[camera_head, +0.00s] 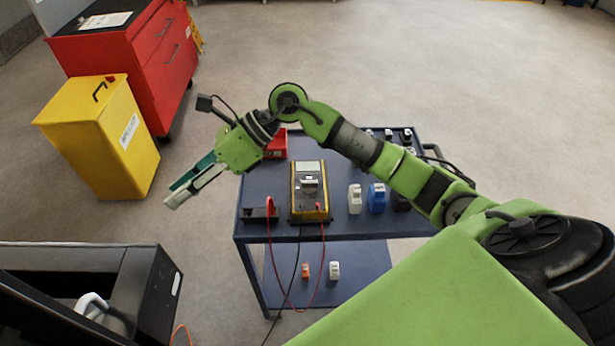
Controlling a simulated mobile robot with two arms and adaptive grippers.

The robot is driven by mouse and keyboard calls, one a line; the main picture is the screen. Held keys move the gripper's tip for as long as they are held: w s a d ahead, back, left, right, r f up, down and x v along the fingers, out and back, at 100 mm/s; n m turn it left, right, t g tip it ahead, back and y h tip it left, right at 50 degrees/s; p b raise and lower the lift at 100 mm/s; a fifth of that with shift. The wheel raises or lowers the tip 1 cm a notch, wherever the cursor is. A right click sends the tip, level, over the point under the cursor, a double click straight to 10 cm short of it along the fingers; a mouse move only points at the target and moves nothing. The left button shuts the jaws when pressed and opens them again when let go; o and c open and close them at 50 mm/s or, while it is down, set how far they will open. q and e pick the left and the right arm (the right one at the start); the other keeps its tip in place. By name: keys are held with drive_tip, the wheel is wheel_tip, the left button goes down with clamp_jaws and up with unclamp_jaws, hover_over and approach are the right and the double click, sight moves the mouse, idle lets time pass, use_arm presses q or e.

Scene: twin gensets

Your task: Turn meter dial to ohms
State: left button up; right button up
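The meter (296,190), yellow and dark with a pale screen (308,167) at its top, stands on the blue cart (340,175) near its front edge. Its dial (310,185) sits below the screen; the dial's setting is too small to read. Red and black leads hang from the meter area over the cart's front. My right gripper (171,197) is left of the cart, clear of the meter and pointing down and left. It holds nothing I can see; its finger gap is unclear from this angle. My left gripper is out of view.
A small black holder (258,214) stands left of the meter. White (354,200) and blue (376,199) items stand to its right, a red bin (277,146) behind. A yellow bin (110,145) and red cabinet (165,60) are at left. Dark equipment (150,290) fills the lower left.

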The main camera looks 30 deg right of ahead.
drive_tip(key=w+d+f+n+h, duration=0.1)
drive_tip(key=d+f+h, duration=0.15)
drive_tip(key=d, duration=0.35)
drive_tip(key=w+d+f+h, duration=0.1)
drive_tip(key=d+f+h, duration=0.1)
drive_tip(key=d+h, duration=0.35)
drive_tip(key=m+g+h, duration=0.1)
drive_tip(key=g+h, duration=0.1)
drive_tip(key=h, duration=0.2)
approach(308, 181)
wheel_tip(308, 181, down, 9)
drive_tip(key=p, duration=0.3)
drive_tip(key=shift+r, duration=0.2)
drive_tip(key=shift+c, duration=0.2)
clamp_jaws()
